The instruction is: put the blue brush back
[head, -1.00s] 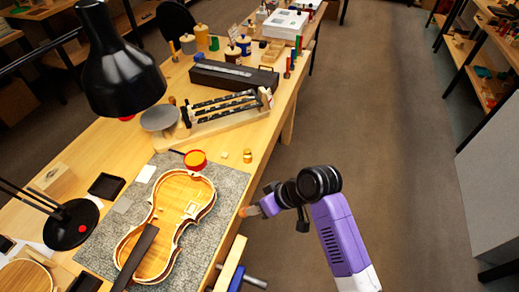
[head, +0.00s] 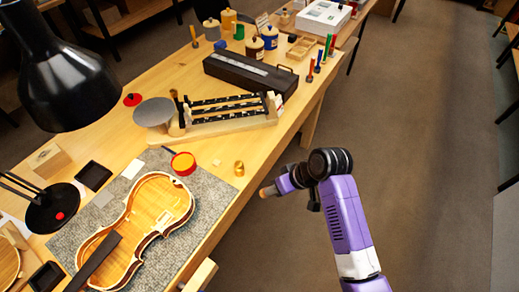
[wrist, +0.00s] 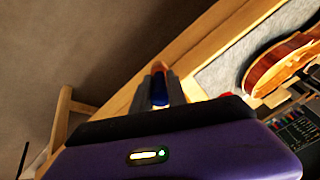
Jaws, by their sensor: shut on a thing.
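My gripper (wrist: 160,92) is shut on a slim blue thing, which I take to be the blue brush (wrist: 159,93); its reddish-brown end shows between the fingers in the wrist view. In the head view my gripper (head: 272,190) is over the floor, just right of the bench's front edge, with a small orange-brown tip sticking out to the left. The brush's blue part is hidden there. Several slim coloured brushes or tools (head: 310,71) stand upright in small dark holders toward the far right of the bench.
The wooden bench (head: 225,160) carries a violin body (head: 158,205) on a grey mat, a round red-rimmed tin (head: 183,164), a brass cup (head: 239,168), a rack of dark rods (head: 225,112) and a long black case (head: 245,75). A black lamp hangs at left. The floor at right is clear.

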